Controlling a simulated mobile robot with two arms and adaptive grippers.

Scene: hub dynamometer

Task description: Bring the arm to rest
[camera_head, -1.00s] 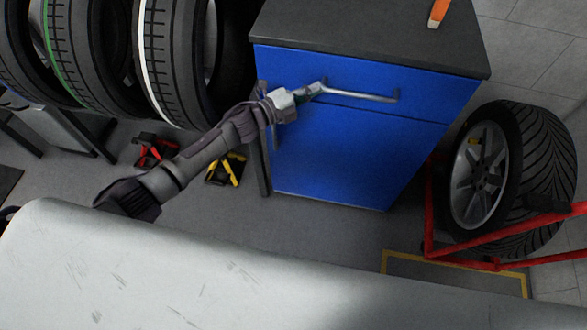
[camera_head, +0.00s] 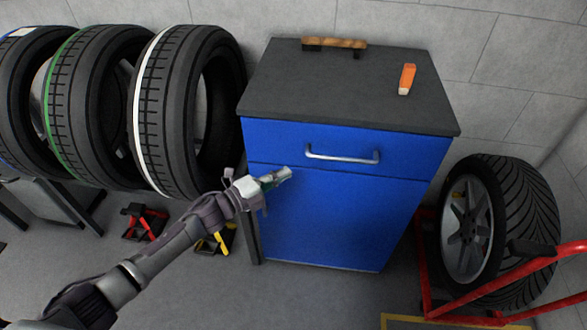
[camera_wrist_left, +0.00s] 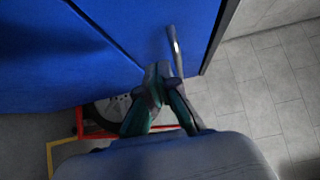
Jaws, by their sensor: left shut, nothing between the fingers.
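My left arm comes in from the lower left in the head view. Its gripper (camera_head: 277,177) is shut and empty, in front of the blue cabinet (camera_head: 330,215), below and left of the silver drawer handle (camera_head: 342,155). The drawer looks closed. In the left wrist view the closed fingers (camera_wrist_left: 158,75) show close to the handle (camera_wrist_left: 175,50) in the picture; whether they touch cannot be told there, but the head view shows them apart. My right gripper is not in view.
The cabinet's dark top (camera_head: 350,90) holds an orange object (camera_head: 407,79) and a wooden-handled brush (camera_head: 334,44). Several tyres (camera_head: 170,110) stand on a rack at left. A wheel (camera_head: 500,230) sits by a red frame (camera_head: 495,275) at right. Red and yellow tools are on the floor.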

